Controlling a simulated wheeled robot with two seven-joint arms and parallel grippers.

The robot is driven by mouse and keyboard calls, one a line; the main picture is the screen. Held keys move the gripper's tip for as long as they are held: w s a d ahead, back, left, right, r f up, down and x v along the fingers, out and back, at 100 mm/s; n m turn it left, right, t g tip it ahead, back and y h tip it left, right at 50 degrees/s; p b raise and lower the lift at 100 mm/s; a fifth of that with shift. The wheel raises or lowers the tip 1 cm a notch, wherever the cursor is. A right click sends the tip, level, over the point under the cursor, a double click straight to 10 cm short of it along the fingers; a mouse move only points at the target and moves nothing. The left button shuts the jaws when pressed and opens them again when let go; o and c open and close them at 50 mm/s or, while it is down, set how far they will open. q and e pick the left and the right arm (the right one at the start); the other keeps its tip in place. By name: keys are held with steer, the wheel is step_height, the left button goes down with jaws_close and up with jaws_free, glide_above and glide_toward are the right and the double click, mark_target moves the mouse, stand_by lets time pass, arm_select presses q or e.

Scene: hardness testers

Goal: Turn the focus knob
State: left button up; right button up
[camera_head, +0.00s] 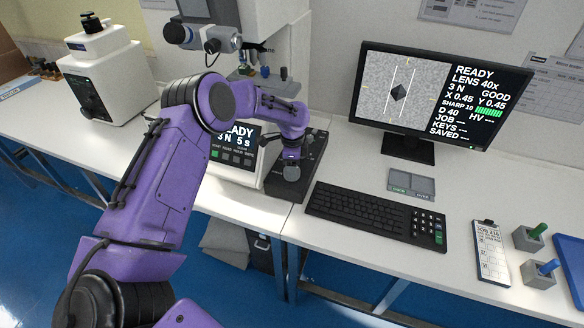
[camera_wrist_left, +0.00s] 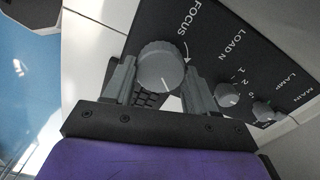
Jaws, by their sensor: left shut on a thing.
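The focus knob (camera_wrist_left: 161,66) is a grey ribbed dial with a white pointer line, on a dark panel lettered FOCUS in the left wrist view. My left gripper (camera_wrist_left: 158,82) has its two grey fingers on either side of the knob, shut on it. In the head view my purple left arm reaches to the tester's dark base (camera_head: 308,165), with the left gripper (camera_head: 291,172) at the base's front. The monitor (camera_head: 438,95) reads READY, SHARP 10 with a green bar, and GOOD, beside a dark diamond mark. My right gripper is not in view.
Smaller LOAD (camera_wrist_left: 227,94) and LAMP (camera_wrist_left: 264,110) knobs sit beside the focus knob. A keyboard (camera_head: 375,213) lies right of the tester base. A clipboard (camera_head: 491,252) and small grey blocks stand farther right. A white machine (camera_head: 108,80) stands at left.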

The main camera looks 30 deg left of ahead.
arm_select(q)
steer(key=shift+s+f+m, duration=0.1)
steer(key=shift+f+m, duration=0.05)
steer(key=shift+m, duration=0.35)
steer(key=o, duration=1.1)
steer(key=shift+c, duration=0.2)
steer(key=shift+r, duration=0.3)
step_height(320, 180, up, 10)
steer(key=b, duration=0.2)
